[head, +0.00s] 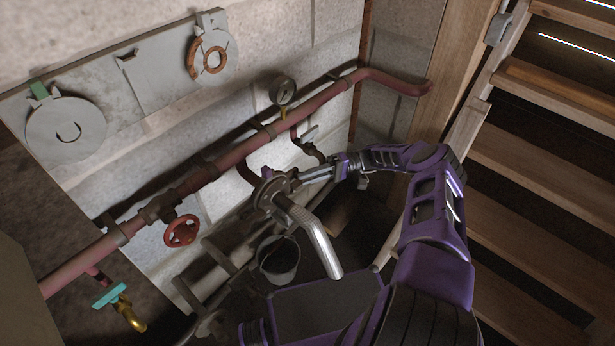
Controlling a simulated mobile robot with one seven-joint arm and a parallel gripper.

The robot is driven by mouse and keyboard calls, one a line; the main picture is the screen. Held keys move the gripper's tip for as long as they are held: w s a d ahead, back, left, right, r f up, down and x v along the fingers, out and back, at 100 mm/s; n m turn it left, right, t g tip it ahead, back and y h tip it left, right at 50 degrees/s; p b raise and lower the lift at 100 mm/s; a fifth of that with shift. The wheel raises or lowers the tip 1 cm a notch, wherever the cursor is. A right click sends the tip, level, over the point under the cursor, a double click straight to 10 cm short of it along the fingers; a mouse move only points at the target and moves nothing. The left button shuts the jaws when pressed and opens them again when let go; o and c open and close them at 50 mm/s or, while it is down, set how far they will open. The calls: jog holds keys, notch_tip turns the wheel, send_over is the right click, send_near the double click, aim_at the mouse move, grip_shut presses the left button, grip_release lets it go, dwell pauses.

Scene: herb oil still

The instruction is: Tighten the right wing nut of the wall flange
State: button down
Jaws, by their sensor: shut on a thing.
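The wall flange (274,189) is a dark round metal fitting below the red pipe, with a silver pipe stub (319,244) pointing down and to the right from it. My gripper (303,179) reaches in from the right, and its tips meet the flange's right side. It is shut on a small part there, at the place of the right wing nut. The nut itself is too small and too covered by the fingers to make out.
A red pipe (222,164) runs along the wall above, with a gauge (283,91) and a red handwheel (181,231). A teal-handled tap (111,296) is at lower left. A bucket (279,262) hangs or stands below the flange. Wooden stairs (555,165) fill the right.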

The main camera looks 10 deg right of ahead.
jog(key=c, duration=0.8)
grip_release()
jog(key=shift+c, duration=0.2)
